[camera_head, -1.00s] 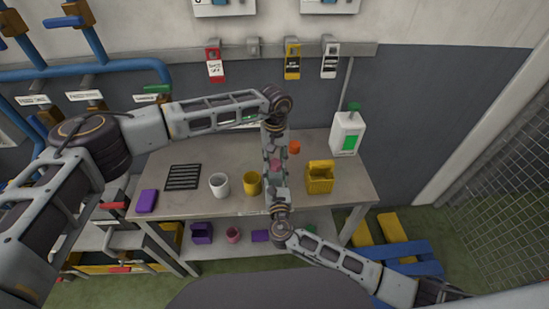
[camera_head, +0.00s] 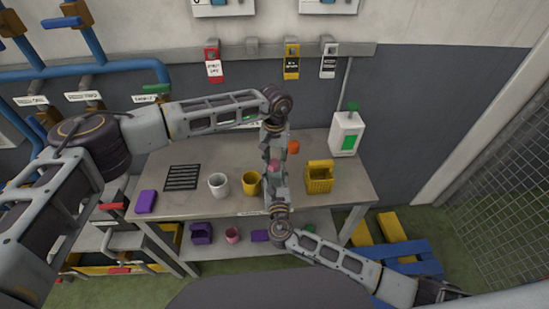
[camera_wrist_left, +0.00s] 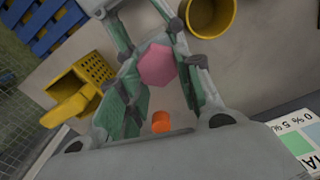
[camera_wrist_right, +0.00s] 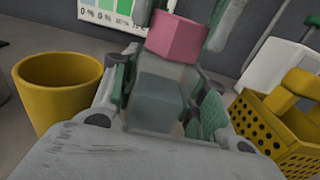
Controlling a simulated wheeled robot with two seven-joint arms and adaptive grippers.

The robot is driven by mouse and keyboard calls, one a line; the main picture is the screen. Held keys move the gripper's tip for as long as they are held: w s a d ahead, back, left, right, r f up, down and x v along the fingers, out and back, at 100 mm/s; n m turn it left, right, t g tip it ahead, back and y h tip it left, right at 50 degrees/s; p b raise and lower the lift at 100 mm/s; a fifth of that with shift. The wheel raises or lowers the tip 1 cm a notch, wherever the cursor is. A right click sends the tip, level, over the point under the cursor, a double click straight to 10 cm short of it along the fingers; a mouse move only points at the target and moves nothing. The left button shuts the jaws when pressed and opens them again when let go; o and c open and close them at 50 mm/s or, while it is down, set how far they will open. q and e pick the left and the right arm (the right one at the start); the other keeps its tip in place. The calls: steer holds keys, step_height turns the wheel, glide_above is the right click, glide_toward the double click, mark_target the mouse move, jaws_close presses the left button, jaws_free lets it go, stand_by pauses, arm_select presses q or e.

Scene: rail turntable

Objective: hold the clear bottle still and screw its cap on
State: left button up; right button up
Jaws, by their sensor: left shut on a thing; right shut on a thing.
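The pink six-sided cap (camera_head: 274,168) is between my two grippers, above the table. My left gripper (camera_head: 273,156) is shut on it from the far side; the cap also shows between its fingers in the left wrist view (camera_wrist_left: 157,65). My right gripper (camera_head: 276,184) is shut on the clear bottle (camera_wrist_right: 160,92), which is see-through and stands between its green pads in the right wrist view. The cap (camera_wrist_right: 177,37) is right at the top of the bottle there. I cannot tell whether its thread has caught. The bottle is hard to see in the head view.
On the grey table (camera_head: 220,203) stand a white cup (camera_head: 218,184), a yellow cup (camera_head: 251,184), a yellow basket (camera_head: 319,177), an orange piece (camera_head: 293,147), a black rack (camera_head: 182,177) and a white dispenser (camera_head: 346,133).

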arm_select(q)
steer(key=shift+m, duration=0.4)
steer(key=shift+d+m, duration=0.1)
steer(key=shift+m, duration=0.4)
steer(key=o, duration=1.2)
step_height(320, 180, up, 12)
